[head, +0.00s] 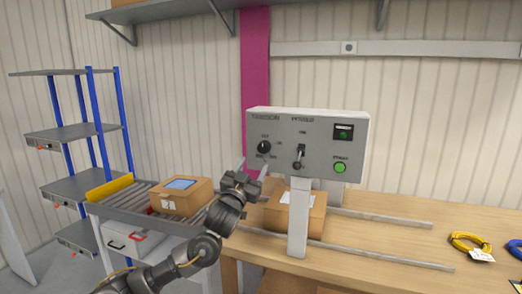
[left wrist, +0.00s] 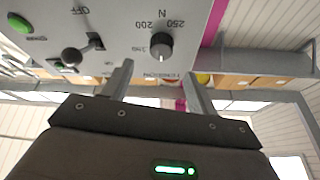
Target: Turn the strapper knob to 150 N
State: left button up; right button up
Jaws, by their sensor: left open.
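The strapper panel (head: 307,140) is a light grey box on a post at the bench. Its black tension knob (head: 264,147) is at the left of the face, with small numbers around it. In the left wrist view, upside down, the knob (left wrist: 161,45) lies ahead of the fingers. The labels 200 and 250 are legible; the knob's exact setting is not clear. My left gripper (head: 254,169) is open and empty, just below and in front of the knob, its fingers (left wrist: 158,72) apart and not visibly touching it. My right gripper is not in view.
A carton (head: 283,215) stands behind the post. Another carton (head: 174,199) is on the roller conveyor (head: 125,203). Yellow cable (head: 466,241) lies on the bench.

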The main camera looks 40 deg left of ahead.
aim_at(262, 149)
pick_arm(q)
jog(key=p+x, duration=0.2)
jog(key=x, duration=0.5)
jog(key=shift+w+a+r+p, duration=0.1)
jog(key=shift+p, duration=0.3)
jog(key=shift+w+a+r, duration=0.1)
jog(key=shift+w, duration=0.35)
jog(key=c, duration=0.9)
jog(key=shift+a, duration=0.2)
jog(key=shift+c, duration=0.5)
jog(key=shift+d, duration=0.2)
jog(key=shift+a+m, duration=0.1)
jog(key=shift+m, duration=0.2)
